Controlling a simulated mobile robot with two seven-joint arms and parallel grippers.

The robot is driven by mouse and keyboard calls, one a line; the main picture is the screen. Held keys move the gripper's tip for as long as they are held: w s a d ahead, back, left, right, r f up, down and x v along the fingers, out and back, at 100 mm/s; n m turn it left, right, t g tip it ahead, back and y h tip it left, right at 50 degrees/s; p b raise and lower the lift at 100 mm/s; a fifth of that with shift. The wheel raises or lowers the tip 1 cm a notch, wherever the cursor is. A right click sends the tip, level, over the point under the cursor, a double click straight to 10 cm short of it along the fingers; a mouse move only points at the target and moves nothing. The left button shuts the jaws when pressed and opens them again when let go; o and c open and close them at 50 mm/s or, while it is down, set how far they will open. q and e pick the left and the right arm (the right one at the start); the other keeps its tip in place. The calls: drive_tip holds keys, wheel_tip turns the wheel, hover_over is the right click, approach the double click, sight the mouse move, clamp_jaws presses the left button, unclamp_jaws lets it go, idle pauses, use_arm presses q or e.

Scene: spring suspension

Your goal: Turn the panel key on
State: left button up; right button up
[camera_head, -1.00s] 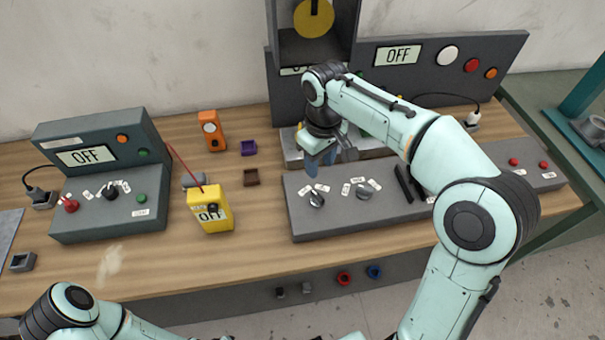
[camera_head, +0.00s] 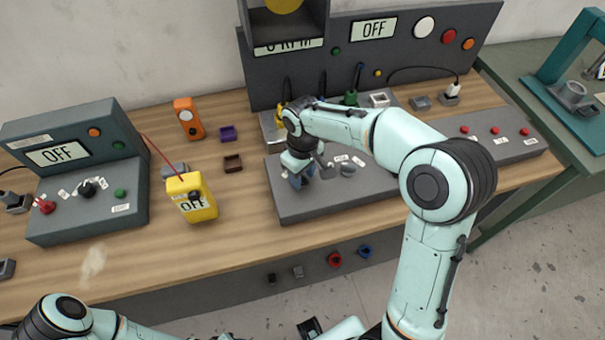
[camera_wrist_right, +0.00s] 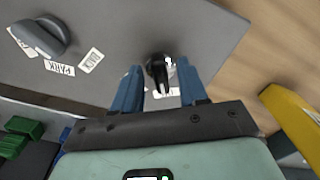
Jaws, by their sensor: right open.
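A small dark key-like knob (camera_wrist_right: 157,72) shows in the right wrist view on the grey console, with white labels beside it. It appears to be the panel key. My right gripper (camera_wrist_right: 160,78) is open, with one blue finger on each side of the knob; whether they touch it I cannot tell. In the head view my right gripper (camera_head: 301,178) is low over the left end of the grey console (camera_head: 315,208) and hides the knob.
A grey lever knob (camera_wrist_right: 42,36) with a PARK label sits beside the key. The OFF display (camera_head: 374,29) stands on the panel behind. Bare wood lies in front.

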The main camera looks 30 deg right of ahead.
clamp_jaws()
drive_tip(key=shift+m, duration=0.4)
drive_tip(key=m, duration=0.5)
drive_tip(key=shift+a+m, duration=0.1)
drive_tip(key=shift+m, duration=0.2)
drive_tip(key=m, duration=0.5)
drive_tip(key=shift+a+m+b, duration=0.1)
drive_tip(key=shift+m+b, duration=0.2)
unclamp_jaws()
